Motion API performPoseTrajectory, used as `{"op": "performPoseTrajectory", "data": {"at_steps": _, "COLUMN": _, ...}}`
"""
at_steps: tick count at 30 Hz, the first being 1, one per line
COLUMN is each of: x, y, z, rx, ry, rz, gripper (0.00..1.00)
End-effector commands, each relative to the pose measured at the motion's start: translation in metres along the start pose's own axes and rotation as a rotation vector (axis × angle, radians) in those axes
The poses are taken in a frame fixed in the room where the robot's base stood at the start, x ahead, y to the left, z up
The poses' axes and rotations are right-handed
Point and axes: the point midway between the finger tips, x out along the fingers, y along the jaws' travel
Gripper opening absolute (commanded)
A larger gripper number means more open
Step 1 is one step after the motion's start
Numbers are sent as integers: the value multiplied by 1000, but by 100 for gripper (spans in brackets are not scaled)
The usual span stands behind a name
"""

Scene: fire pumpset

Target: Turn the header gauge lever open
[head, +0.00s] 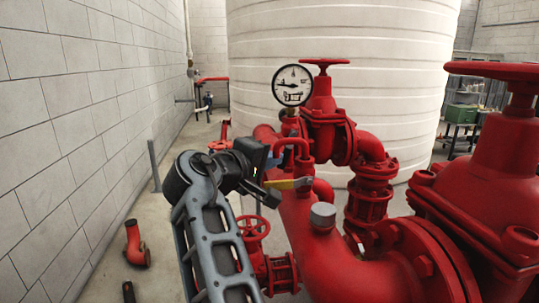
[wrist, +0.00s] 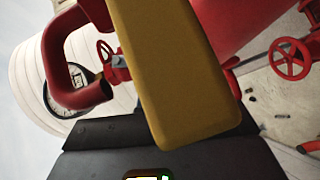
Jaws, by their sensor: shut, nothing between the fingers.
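The yellow lever (head: 282,184) lies about level in the head view, on the small valve below the bent red gauge pipe (head: 293,146). In the wrist view the lever (wrist: 178,75) is large and close, crossing the middle of the picture. The round white header gauge (head: 292,86) stands above the pipe; part of it shows in the wrist view (wrist: 66,95). My gripper (head: 266,190) is shut and empty, at the left end of the lever. In the wrist view its dark body fills the bottom, with the lever's end just over it. I cannot tell whether they touch.
A large red valve (head: 490,150) and thick red pipework stand close on the right. A red handwheel (head: 254,228) is below my gripper. A white tank (head: 400,90) stands behind.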

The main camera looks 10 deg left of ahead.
Motion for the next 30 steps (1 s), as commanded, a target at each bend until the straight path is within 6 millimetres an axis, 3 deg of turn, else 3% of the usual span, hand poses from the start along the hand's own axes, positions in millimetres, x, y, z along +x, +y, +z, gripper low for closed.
{"op": "performPoseTrajectory", "data": {"at_steps": 5, "x": 9, "y": -11, "z": 8, "rx": -95, "ry": -3, "rz": 89, "gripper": 0}}
{"op": "performPoseTrajectory", "data": {"at_steps": 15, "x": 15, "y": -12, "z": 14, "rx": -323, "ry": -2, "rz": 323, "gripper": 0}}
{"op": "performPoseTrajectory", "data": {"at_steps": 30, "x": 15, "y": -9, "z": 15, "rx": -377, "ry": 0, "rz": 381, "gripper": 0}}
